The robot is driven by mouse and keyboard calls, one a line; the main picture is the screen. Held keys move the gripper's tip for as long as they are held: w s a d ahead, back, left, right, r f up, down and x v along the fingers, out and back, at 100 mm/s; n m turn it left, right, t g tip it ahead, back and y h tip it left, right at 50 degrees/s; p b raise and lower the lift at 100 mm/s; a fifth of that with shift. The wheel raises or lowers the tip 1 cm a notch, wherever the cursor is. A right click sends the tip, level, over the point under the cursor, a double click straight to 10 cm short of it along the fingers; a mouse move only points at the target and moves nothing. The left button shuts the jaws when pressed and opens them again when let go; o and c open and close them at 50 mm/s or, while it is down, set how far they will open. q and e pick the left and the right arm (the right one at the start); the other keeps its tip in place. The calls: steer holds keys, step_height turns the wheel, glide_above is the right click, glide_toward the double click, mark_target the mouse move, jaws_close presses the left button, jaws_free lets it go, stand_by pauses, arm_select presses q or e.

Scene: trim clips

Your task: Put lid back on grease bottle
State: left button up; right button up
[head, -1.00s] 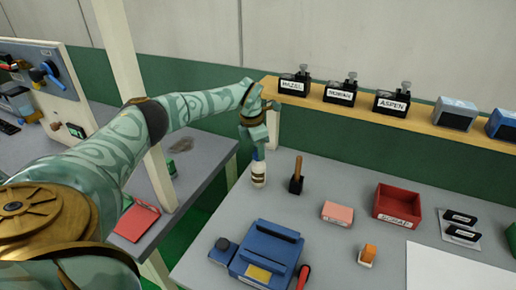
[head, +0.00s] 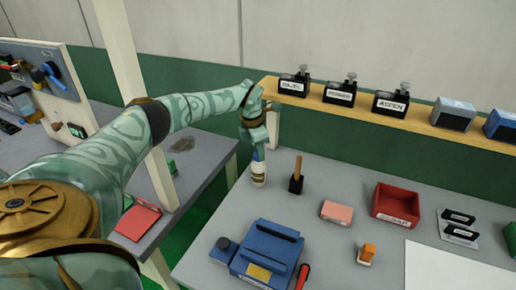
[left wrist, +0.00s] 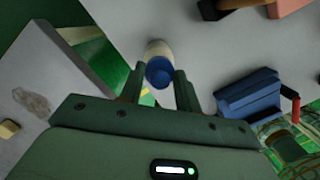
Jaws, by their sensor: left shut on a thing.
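The grease bottle (head: 258,177) stands upright near the left edge of the grey table, with a pale body and a brown band. My left gripper (head: 257,147) points down from above and is shut on the blue lid. In the left wrist view the lid (left wrist: 160,72) sits between the two fingers, directly over the pale bottle body (left wrist: 157,48). Lid and bottle top appear to be in line and touching, but I cannot tell whether the lid is seated. The fingers hide part of the bottle's neck. My right gripper is not in view.
A wooden-handled tool in a dark block (head: 297,178) stands just right of the bottle. A blue machine (head: 268,250) is in front. A pink block (head: 336,212), orange item (head: 367,253) and red bin (head: 397,203) lie further right. A shelf (head: 355,104) runs behind. A gap separates the left table (head: 205,165).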

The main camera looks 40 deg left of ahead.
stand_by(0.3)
arm_select(q)
steer(key=o, duration=1.5)
steer(key=shift+r, duration=0.15)
step_height(320, 180, up, 7)
steer(key=p, duration=0.6)
jaws_close()
steer(key=shift+f, duration=0.3)
stand_by(0.6)
steer(key=shift+f+b, duration=1.35)
steer(key=shift+f, duration=1.3)
